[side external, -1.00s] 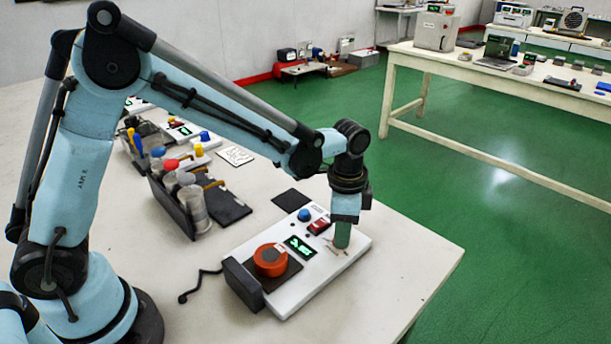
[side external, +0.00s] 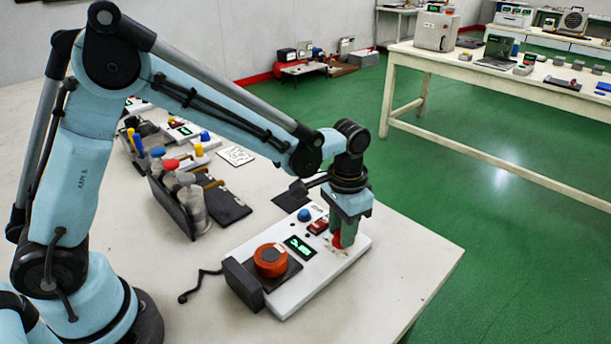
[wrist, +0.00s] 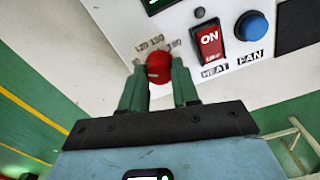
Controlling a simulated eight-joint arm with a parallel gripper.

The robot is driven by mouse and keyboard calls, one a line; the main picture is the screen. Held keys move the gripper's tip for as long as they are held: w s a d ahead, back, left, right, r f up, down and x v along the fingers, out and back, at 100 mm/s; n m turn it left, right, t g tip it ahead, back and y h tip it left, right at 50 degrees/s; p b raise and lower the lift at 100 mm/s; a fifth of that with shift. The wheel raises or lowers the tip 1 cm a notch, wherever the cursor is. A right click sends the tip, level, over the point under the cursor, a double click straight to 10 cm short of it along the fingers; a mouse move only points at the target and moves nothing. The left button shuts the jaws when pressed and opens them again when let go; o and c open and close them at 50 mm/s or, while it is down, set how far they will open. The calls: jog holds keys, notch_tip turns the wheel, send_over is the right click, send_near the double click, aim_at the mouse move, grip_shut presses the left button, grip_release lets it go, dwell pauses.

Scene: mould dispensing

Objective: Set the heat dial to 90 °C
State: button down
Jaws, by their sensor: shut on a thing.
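The red heat dial (side external: 337,239) is at the right end of the white control box (side external: 330,265). In the wrist view the dial (wrist: 158,67) stands between my two green fingers, with scale marks, partly legible, fanned out behind it. My gripper (side external: 346,240) points down over the dial and is shut on it; the fingers in the wrist view (wrist: 160,80) flank it on both sides. The fingers hide part of the scale, and I cannot tell where the dial points. The green display (side external: 299,246) is lit, but its digits are too small to read.
The red switch (wrist: 208,42) shows ON, beside the blue fan knob (wrist: 251,26). An orange round mould (side external: 270,260) sits on a dark plate at the box's left. A caddy (side external: 179,201) of capped bottles stands further back. The front right table surface is clear.

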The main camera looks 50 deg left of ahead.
jog(key=shift+n, duration=0.5)
jog(key=c, duration=0.8)
grip_release()
notch_tip(320, 180, up, 12)
jog(key=shift+r, duration=0.1)
jog(key=s+a+t, duration=0.2)
jog(key=s+a, duration=0.1)
jog(key=s, duration=0.1)
jog(key=s+a+f+n+t, duration=0.1)
jog(key=s+a+t, duration=0.1)
jog(key=s+a, duration=0.2)
jog(key=s+a+n+t, duration=0.1)
jog(key=s+a+t, duration=0.2)
jog(key=s+a, duration=0.1)
jog(key=shift+s+a+f, duration=0.1)
jog(key=shift+s+f, duration=0.15)
